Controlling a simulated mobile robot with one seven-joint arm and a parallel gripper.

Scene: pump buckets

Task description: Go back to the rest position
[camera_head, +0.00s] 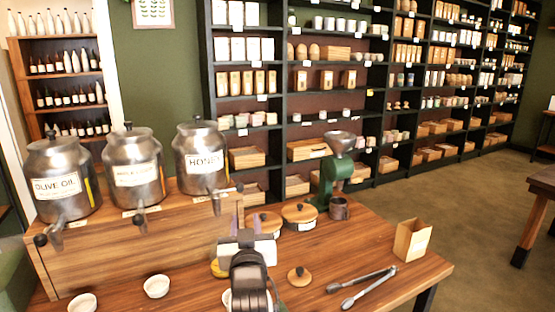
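My gripper (247,222) is over the wooden table, to the right of the wooden stand, seen from behind. Its two dark fingers seem to stand apart, with nothing visible between them. Three steel pump buckets stand in a row on the wooden stand (130,248). The left bucket (60,165) is labelled OLIVE OIL and the right bucket (200,145) HONEY. The label on the middle bucket (132,150) is hard to read. Each bucket has a tap at its front. My gripper is apart from the buckets, and my arm hides part of the table.
Two small white bowls (157,286) (82,303) are in front of the stand. Lidded pots (299,216), a green grinder (333,172), a metal cup (339,208), tongs (362,286), a loose lid (299,276) and a paper bag (411,240) are on the right. Shelves line the back wall.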

